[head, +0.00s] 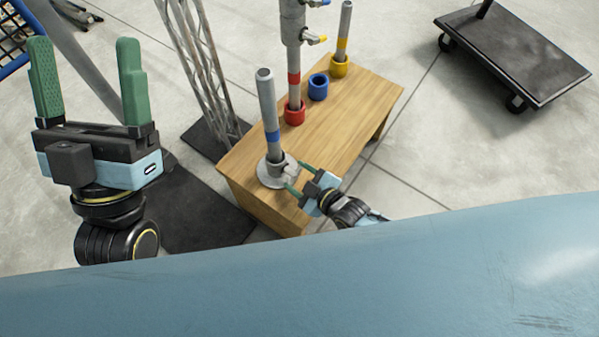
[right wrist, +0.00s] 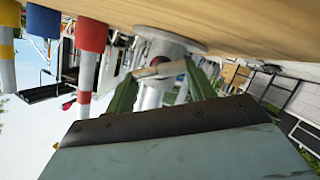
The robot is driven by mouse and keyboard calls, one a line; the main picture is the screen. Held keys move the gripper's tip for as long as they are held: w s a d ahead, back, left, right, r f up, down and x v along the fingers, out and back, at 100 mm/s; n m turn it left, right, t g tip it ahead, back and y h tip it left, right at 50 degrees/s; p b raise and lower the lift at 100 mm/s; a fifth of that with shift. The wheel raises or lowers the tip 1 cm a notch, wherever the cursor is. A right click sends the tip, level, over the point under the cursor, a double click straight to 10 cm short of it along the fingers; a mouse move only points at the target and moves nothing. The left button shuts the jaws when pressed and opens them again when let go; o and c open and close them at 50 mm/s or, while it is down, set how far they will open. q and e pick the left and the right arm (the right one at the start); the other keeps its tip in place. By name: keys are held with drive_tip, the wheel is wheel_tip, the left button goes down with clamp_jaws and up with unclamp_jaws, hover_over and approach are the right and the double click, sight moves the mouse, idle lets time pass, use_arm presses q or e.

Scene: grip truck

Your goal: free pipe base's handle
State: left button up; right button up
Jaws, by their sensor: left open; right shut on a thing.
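The pipe base (head: 269,178) is a round light-grey disc on the near end of a wooden table. A grey pipe with a blue band (head: 268,110) stands upright in it. The base's handle (head: 290,172) is a small light piece on the right side of its collar. My right gripper (head: 288,178) is shut on the handle. In the right wrist view the handle (right wrist: 160,69) lies across between the green fingers, in front of the base (right wrist: 178,40). My left gripper (head: 84,85) is open and empty, raised at the left, away from the table.
The wooden table (head: 350,115) also bears a red holder (head: 294,115) with a thick pipe, an empty blue ring (head: 318,87) and a yellow holder (head: 339,67) with a pipe. A truss (head: 203,75) stands left of it. A dark cart (head: 515,50) is at the upper right.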

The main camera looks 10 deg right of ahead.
drive_tip(key=shift+s+a+n+t, duration=0.1)
drive_tip(key=shift+n+t, duration=0.3)
drive_tip(key=shift+f+n+h, duration=0.1)
drive_tip(key=shift+n+h, duration=0.2)
drive_tip(key=shift+n, duration=0.1)
drive_tip(key=shift+t, duration=0.3)
drive_tip(key=o, duration=1)
drive_tip(key=shift+s, duration=0.1)
